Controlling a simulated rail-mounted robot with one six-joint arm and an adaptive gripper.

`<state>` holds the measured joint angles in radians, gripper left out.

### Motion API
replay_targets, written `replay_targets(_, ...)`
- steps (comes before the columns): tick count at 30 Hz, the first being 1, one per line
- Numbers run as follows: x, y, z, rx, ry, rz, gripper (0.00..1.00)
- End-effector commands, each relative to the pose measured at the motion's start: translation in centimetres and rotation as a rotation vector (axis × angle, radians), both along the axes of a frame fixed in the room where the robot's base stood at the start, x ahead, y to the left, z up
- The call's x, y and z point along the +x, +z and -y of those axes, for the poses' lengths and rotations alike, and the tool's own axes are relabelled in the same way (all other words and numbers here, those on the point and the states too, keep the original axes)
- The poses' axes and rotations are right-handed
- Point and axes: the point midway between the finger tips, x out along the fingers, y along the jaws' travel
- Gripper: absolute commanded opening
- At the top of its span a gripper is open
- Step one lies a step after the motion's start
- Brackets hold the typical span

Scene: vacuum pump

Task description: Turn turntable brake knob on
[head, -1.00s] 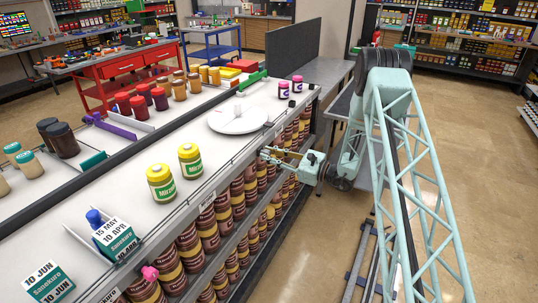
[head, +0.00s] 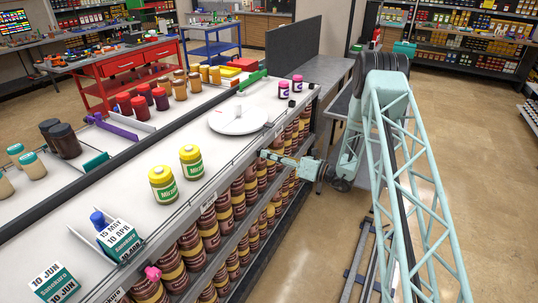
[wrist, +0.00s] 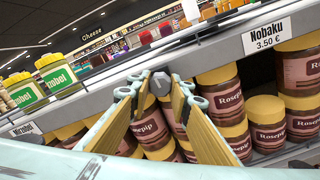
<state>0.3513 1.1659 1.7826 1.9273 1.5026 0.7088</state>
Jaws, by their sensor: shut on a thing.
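The turntable (head: 232,124) is a white round disc on the white shelf top in the head view, near the shelf's front edge. The brake knob (wrist: 160,84) is a small grey faceted knob at the shelf's front edge in the wrist view. My gripper (head: 264,154) reaches the front edge of the shelf beside the turntable. In the wrist view the tips of my gripper (wrist: 159,80) are on both sides of the knob and shut on it. In the head view the knob is hidden by my gripper.
Yellow-lidded jars (head: 192,160) stand on the shelf left of my gripper, and small pink-lidded jars (head: 284,89) stand beyond the turntable. Stacked brown jars (head: 228,209) fill the shelves below. A price label (wrist: 272,38) hangs on the shelf edge. The floor at right is open.

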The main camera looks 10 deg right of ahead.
Motion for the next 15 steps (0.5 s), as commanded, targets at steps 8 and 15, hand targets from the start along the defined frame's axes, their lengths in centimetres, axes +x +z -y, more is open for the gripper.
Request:
replay_targets(8,-0.01,0.01,0.01,0.046,0.000,-0.053,0.08)
replay_targets(15,-0.01,-0.01,0.00,0.052,0.000,-0.060,0.08)
